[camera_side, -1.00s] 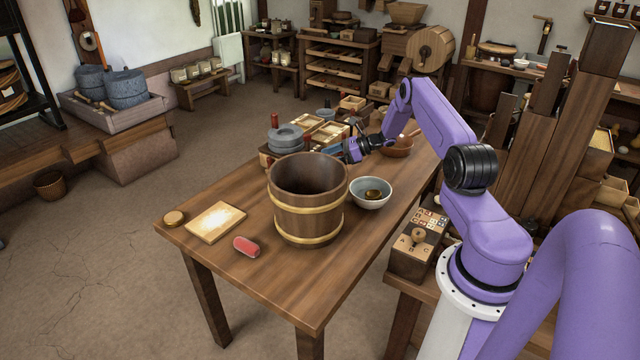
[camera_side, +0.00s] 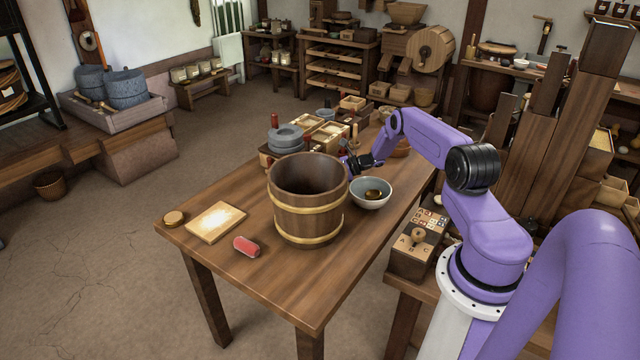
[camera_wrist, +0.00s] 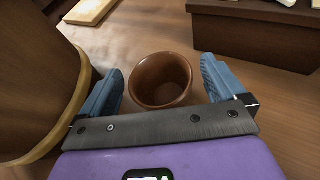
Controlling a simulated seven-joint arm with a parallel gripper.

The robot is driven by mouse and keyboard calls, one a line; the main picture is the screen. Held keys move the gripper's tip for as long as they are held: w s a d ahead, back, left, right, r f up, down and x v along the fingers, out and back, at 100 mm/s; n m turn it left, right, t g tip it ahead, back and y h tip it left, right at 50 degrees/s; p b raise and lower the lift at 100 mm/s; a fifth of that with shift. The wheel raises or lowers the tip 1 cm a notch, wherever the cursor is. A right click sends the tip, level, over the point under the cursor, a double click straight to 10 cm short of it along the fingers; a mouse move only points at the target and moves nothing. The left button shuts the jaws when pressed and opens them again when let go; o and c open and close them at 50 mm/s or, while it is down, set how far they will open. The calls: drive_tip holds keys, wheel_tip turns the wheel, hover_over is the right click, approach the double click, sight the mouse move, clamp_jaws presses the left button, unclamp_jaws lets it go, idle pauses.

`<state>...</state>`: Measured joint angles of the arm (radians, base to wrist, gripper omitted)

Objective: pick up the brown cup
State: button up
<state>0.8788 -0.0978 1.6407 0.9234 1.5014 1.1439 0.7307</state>
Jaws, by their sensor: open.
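The brown cup (camera_wrist: 160,80) stands upright on the table in the wrist view, its round mouth facing the camera. My gripper (camera_wrist: 165,85) is open, one blue finger to the left of the cup and one to the right, with a gap on each side. In the side view my gripper (camera_side: 352,163) is low behind the wooden bucket and the bowl. The cup cannot be made out there; the bucket hides that part of the table.
The large wooden bucket (camera_side: 306,200) with brass bands stands close to my gripper's left in the wrist view (camera_wrist: 35,85). A dark wooden box (camera_wrist: 255,35) is at the upper right there. A pale bowl (camera_side: 371,199) is beside the bucket.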

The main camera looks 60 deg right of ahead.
drive_tip(key=c, duration=1.1)
